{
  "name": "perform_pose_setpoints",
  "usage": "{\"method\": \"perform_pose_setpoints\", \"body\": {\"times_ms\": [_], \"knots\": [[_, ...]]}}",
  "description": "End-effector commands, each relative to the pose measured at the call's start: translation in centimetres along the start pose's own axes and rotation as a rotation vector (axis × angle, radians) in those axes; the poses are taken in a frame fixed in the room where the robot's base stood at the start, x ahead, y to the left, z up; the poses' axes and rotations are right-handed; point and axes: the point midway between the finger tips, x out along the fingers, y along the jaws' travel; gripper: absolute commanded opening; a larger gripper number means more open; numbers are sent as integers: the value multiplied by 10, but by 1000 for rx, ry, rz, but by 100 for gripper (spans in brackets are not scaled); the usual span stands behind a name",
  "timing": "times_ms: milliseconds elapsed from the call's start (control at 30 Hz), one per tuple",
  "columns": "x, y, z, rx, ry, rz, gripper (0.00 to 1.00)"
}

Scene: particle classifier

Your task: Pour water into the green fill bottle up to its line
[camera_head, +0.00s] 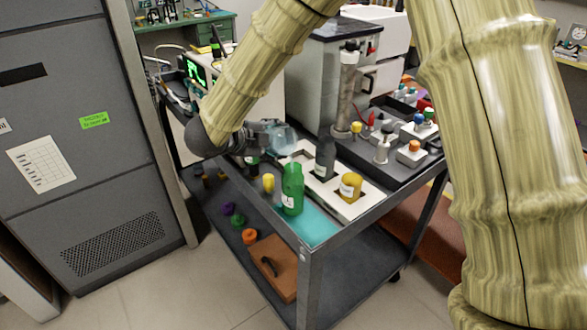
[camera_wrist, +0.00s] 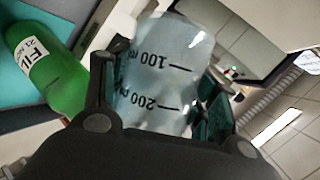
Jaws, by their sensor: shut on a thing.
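The green fill bottle (camera_head: 292,190) stands upright on the teal mat (camera_head: 316,228) at the near corner of the cart. It also shows in the wrist view (camera_wrist: 48,72) with a white label reading "FILL". My gripper (camera_head: 266,138) is shut on a clear beaker (camera_head: 284,138). The beaker (camera_wrist: 165,75) fills the middle of the wrist view, with 100 and 200 marks, and looks tilted there. It is held behind and slightly left of the green bottle in the head view, apart from it. The fill line and the water level cannot be made out.
A white tray (camera_head: 362,206) with a dark bottle (camera_head: 325,158) and a yellow-brown bottle (camera_head: 350,187) is right of the green bottle. A small yellow-capped item (camera_head: 268,183) stands left of it. Equipment crowds the cart's back.

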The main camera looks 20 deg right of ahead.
Motion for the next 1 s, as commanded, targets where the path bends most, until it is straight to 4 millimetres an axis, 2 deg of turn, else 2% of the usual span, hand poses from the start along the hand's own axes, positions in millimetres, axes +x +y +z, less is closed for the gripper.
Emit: {"method": "perform_pose_setpoints", "body": {"times_ms": [1000], "knots": [[-2,-4,-2,61,-27,-26,24]]}}
